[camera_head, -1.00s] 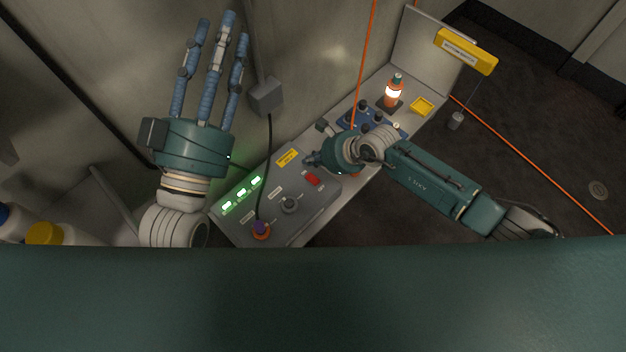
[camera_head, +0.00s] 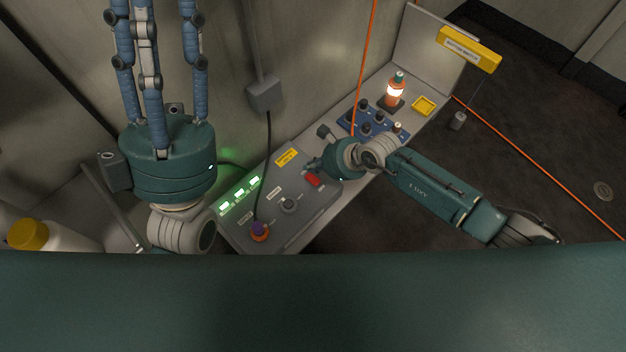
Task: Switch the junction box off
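The junction box (camera_head: 300,224) is a grey sloped panel on the bench. Three green lights (camera_head: 240,194) glow along its left side. It carries a red switch (camera_head: 313,180), a round dark knob (camera_head: 288,205) and a purple and orange plug (camera_head: 260,231) with a black cable. My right gripper (camera_head: 312,168) is at the panel's upper right edge, close beside the red switch. Its fingers are small and partly hidden by its hand, and contact is unclear. My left gripper (camera_head: 155,40) points up, empty, with straight, spread fingers, its tips cut off by the top edge.
A blue block with dark knobs (camera_head: 372,122), a lit orange lamp (camera_head: 394,93) and a yellow tray (camera_head: 423,106) stand further along the bench. An orange cable (camera_head: 363,60) hangs beside them. A yellow-capped white bottle (camera_head: 62,241) is at lower left.

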